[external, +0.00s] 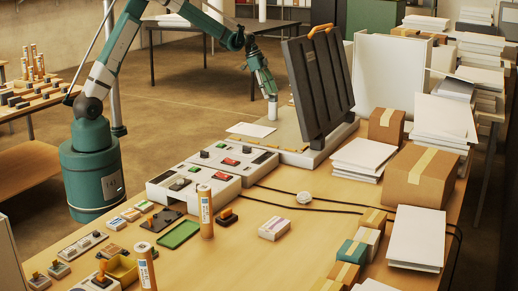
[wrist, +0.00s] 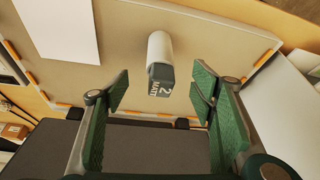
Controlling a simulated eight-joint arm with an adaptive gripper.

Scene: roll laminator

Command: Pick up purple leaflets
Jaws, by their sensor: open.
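I see no purple leaflets in either view. My gripper (external: 266,86) is over the machine's flat beige bed (external: 287,132), and it is open and empty in the wrist view (wrist: 160,92). A white cylinder with a dark grey end marked "2" (wrist: 160,78) shows between the two fingers in the wrist view; its body (external: 272,108) stands on the bed just below my gripper in the external view. I cannot tell whether the fingers reach around it. A white sheet (external: 251,130) lies on the bed; it also shows in the wrist view (wrist: 62,25).
A tall dark raised panel (external: 319,82) stands right of my gripper. A control panel with buttons (external: 212,170) is in front. Cardboard boxes (external: 421,176) and white paper stacks (external: 442,120) crowd the right side. An orange-white tube (external: 205,212) stands on the wooden table.

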